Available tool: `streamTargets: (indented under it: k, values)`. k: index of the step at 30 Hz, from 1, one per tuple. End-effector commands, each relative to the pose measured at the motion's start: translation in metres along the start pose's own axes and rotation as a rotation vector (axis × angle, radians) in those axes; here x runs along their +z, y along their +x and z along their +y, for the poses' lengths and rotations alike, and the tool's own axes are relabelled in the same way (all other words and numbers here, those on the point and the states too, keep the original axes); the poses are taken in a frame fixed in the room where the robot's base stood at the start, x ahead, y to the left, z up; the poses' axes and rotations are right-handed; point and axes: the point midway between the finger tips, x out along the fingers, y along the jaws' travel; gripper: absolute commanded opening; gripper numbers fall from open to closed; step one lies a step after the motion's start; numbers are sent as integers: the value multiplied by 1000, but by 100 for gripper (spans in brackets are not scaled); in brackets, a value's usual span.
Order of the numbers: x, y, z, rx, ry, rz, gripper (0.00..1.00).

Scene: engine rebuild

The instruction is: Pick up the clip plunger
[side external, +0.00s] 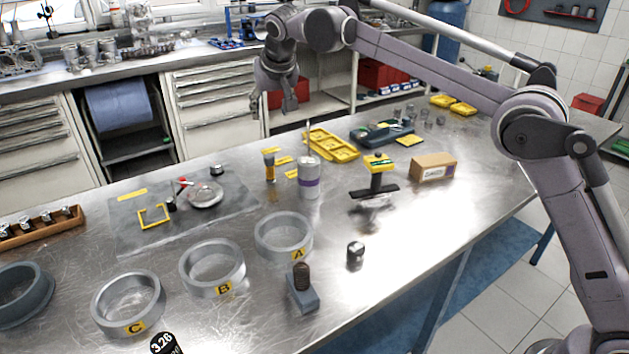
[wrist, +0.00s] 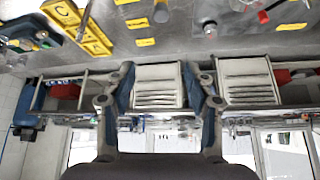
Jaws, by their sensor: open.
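No part carries a label that marks it as the clip plunger, so I cannot tell for sure which one it is. Candidates in the side view are a dark knob on a grey block (side external: 302,291) at the front, a small dark cylinder (side external: 355,253) to its right, and a yellow-topped tool with a black bar (side external: 378,178) farther back. My gripper (side external: 273,105) is high above the bench's back edge, fingers apart and empty, well clear of all of them. In the wrist view my gripper (wrist: 158,72) has nothing between its fingers, with drawer cabinets beyond.
Rings lettered A (side external: 284,237), B (side external: 212,268) and C (side external: 128,304) stand front left. A white can (side external: 309,181) with a thin spout stands mid-bench beside a yellow tray (side external: 331,147). A cardboard box (side external: 434,166) sits at right. Bare steel lies at front right.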

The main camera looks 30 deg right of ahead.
Motion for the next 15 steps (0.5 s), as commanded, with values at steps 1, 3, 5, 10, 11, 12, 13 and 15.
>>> streamTargets:
  k: [1,3,5,10,11,12,13,15]
  values:
    - [5,8,0,0,0,0,54]
    - [11,17,0,0,0,0,54]
    - [16,26,0,0,0,0,54]
    - [34,53,0,0,0,0,54]
    - [37,57,0,0,0,0,54]
    - [39,61,0,0,0,0,54]
    - [41,63,0,0,0,0,54]
    - [42,69,0,0,0,0,54]
